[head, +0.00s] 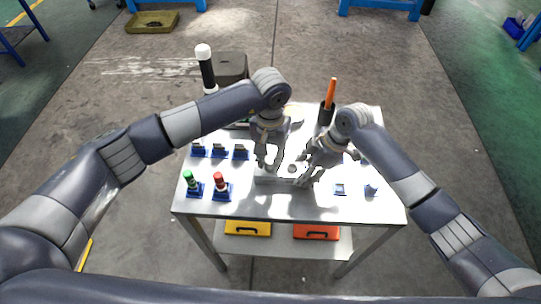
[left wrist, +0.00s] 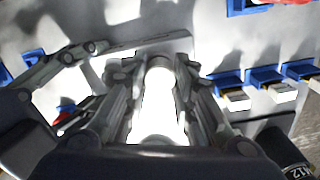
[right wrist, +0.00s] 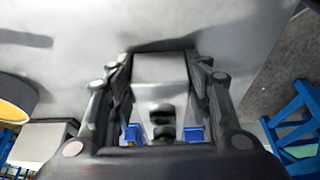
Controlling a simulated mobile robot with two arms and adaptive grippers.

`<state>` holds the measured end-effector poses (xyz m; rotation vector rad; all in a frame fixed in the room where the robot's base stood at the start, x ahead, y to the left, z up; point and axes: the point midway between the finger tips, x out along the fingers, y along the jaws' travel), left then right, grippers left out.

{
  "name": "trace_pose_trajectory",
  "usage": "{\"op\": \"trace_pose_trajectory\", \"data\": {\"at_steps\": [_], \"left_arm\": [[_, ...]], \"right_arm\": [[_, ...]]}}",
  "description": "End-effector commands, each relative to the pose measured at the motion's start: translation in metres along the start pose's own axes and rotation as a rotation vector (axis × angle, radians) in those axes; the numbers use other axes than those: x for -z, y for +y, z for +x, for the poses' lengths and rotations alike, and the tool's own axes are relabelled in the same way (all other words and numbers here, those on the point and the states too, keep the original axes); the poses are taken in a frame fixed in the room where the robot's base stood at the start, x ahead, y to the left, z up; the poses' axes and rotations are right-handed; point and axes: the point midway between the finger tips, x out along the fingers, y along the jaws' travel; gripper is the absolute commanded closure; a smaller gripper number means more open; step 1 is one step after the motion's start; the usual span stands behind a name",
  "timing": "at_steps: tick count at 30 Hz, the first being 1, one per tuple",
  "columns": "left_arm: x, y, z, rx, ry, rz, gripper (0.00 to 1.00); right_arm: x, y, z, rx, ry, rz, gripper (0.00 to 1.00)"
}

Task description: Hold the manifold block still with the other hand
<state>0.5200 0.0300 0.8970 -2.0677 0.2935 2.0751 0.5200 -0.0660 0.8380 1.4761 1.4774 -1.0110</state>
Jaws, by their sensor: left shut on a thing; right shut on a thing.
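The grey manifold block (head: 270,181) lies on the white tabletop near the middle of the table. My right gripper (head: 307,178) is shut on its right end; in the right wrist view the block (right wrist: 160,70) sits between the two fingers (right wrist: 160,85). My left gripper (head: 268,165) is over the left part of the block. In the left wrist view its fingers (left wrist: 158,85) are shut on a bright white cylindrical part (left wrist: 158,105). The glare hides that part's details, and I cannot tell whether it touches the block.
A green-topped part (head: 193,185) and a red-topped part (head: 221,187) stand in blue holders at the front left. Several blue holders (head: 219,151) are behind them. Small blue holders (head: 339,188) are at the right. An orange-handled tool (head: 332,92) stands in a black cup behind.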

Motion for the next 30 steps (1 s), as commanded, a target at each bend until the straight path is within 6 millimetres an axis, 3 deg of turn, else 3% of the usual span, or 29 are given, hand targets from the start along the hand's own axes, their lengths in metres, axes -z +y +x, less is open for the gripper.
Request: {"op": "trace_pose_trajectory", "data": {"at_steps": [6,19,27,30], "left_arm": [[0.0007,-0.0006,-0.0008,0.003,0.002,0.262,1.0],[0.0003,-0.0002,-0.0005,0.002,0.0,0.334,1.0],[0.0008,-0.001,-0.0007,0.005,0.0,0.651,1.0],[0.0016,0.0037,-0.0023,0.005,0.005,0.697,1.0]], "right_arm": [[0.0011,0.0014,-0.0014,-0.004,0.003,-0.001,0.87],[0.0011,0.0012,-0.0014,-0.004,0.003,-0.001,0.87],[0.0011,0.0011,-0.0013,-0.003,0.003,-0.001,0.87],[0.0011,0.0011,-0.0013,-0.003,0.003,-0.001,0.87]]}}
